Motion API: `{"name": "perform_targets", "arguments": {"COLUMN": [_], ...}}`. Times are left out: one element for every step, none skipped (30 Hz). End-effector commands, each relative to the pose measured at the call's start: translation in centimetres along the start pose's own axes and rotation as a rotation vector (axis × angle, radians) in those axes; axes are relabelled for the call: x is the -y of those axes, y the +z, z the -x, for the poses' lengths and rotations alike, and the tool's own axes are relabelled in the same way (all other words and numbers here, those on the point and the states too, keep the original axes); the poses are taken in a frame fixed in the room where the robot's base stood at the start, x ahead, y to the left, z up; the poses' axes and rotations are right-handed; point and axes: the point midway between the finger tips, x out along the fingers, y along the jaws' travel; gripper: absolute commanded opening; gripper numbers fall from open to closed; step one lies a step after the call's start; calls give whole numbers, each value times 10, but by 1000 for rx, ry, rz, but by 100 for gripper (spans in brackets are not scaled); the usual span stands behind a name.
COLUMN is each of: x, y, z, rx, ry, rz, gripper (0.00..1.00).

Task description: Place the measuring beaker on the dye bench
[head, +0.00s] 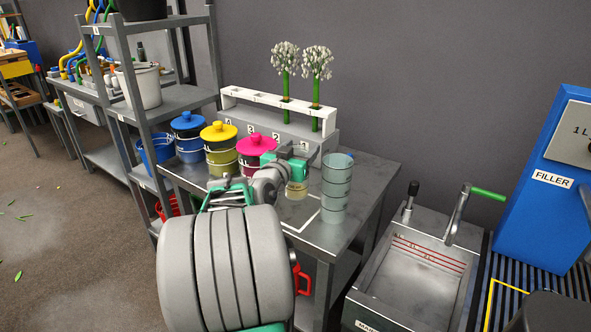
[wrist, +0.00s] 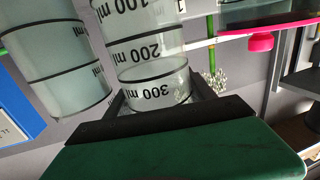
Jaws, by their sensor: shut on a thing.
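My gripper (head: 292,160) is shut on a clear measuring beaker (head: 297,189) above or on the grey metal dye bench (head: 358,205). In the wrist view the held beaker (wrist: 150,55) shows black bands and upside-down marks of 100, 200 and 300 ml, with a gripper finger on each side. I cannot tell whether its base touches the bench. A second, similar clear banded beaker (head: 336,188) stands upright close to its right; it also shows in the wrist view (wrist: 58,60). A white outline (head: 300,226) marks the bench top, partly hidden by my arm.
Blue (head: 188,135), yellow (head: 222,150) and pink-lidded (head: 257,147) pots stand left on the bench. Behind is a white rack (head: 262,103) with two white flower bunches. A sink (head: 425,275) and blue filler (head: 548,190) are to the right; a shelf (head: 180,98) is left.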

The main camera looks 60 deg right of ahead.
Motion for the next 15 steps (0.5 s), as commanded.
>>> {"name": "perform_targets", "arguments": {"x": [6,9,12,14,15,17,19,21,22,21,21,21,21,21,21], "y": [10,15,19,21,23,26,28,31,38,44,50,56,60,61,61], "z": [-6,-9,-12,-14,-15,-16,-18,-20,-21,-21,-21,-21,-21,-21,-21], "rx": [0,0,-1,-2,-3,-2,-2,-2,0,1,0,-1,-1,-2,-3], "ry": [-1,-1,-1,-1,-1,-1,-1,-2,-2,-1,-2,-2,-1,-1,-2], "rz": [0,0,0,-1,-2,-2,-2,-1,0,1,0,1,0,-1,-2], "gripper": [0,0,0,0,0,0,0,0,0,0,0,0,0,0,0]}}
